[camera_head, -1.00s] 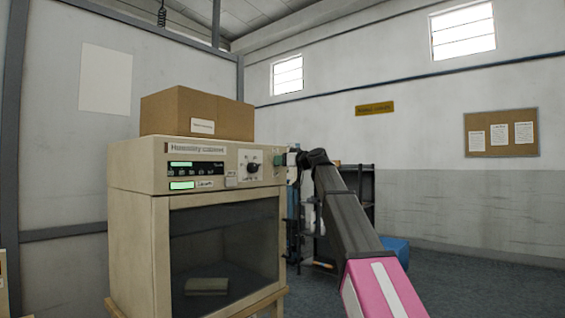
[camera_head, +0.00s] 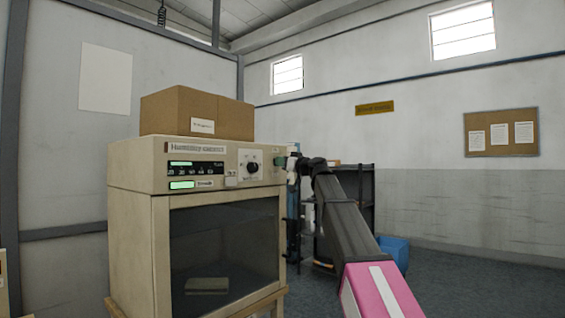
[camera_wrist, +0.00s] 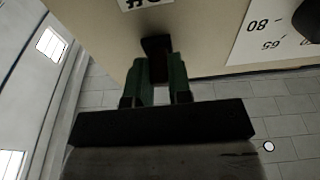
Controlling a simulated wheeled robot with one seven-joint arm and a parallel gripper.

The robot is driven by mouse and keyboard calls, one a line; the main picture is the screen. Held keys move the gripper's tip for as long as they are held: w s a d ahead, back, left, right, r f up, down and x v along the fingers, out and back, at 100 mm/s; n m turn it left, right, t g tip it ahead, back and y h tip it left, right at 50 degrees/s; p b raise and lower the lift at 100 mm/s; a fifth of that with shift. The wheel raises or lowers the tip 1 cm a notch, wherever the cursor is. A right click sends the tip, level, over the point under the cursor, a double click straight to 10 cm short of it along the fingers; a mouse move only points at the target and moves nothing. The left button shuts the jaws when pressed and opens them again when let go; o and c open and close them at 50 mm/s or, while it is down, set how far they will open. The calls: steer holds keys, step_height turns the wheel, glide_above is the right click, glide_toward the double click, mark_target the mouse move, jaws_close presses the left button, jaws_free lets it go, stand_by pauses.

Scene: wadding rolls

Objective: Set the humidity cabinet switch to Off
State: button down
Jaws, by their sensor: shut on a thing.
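The humidity cabinet (camera_head: 135,210) is a beige box with a dark glass door and a control panel. My gripper (camera_head: 281,161) is at the right end of that panel in the head view, where it hides the switch. In the wrist view my gripper's green fingers (camera_wrist: 158,72) are closed around the small dark switch lever (camera_wrist: 155,43) on the beige panel. A white label (camera_wrist: 146,4), upside down and cut by the top edge, seems to read Off. The lever's exact position is hard to tell.
A round black knob (camera_head: 252,163) on a white dial sits left of my gripper. A cardboard box (camera_head: 180,113) stands on the cabinet. Dark shelving (camera_head: 368,190) and a blue bin (camera_head: 396,250) are behind my arm. Floor shows at right.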

steer(key=shift+w+a+f+t+y, duration=0.1)
steer(key=shift+f+t+y, duration=0.4)
steer(key=shift+t+y, duration=0.5)
steer(key=shift+f+t+y, duration=0.5)
steer(key=shift+t+y, duration=0.2)
steer(key=shift+y, duration=0.6)
steer(key=c, duration=1)
jaws_free()
steer(key=shift+c, duration=0.2)
steer(key=v, duration=1.1)
steer(key=shift+a+f, duration=0.2)
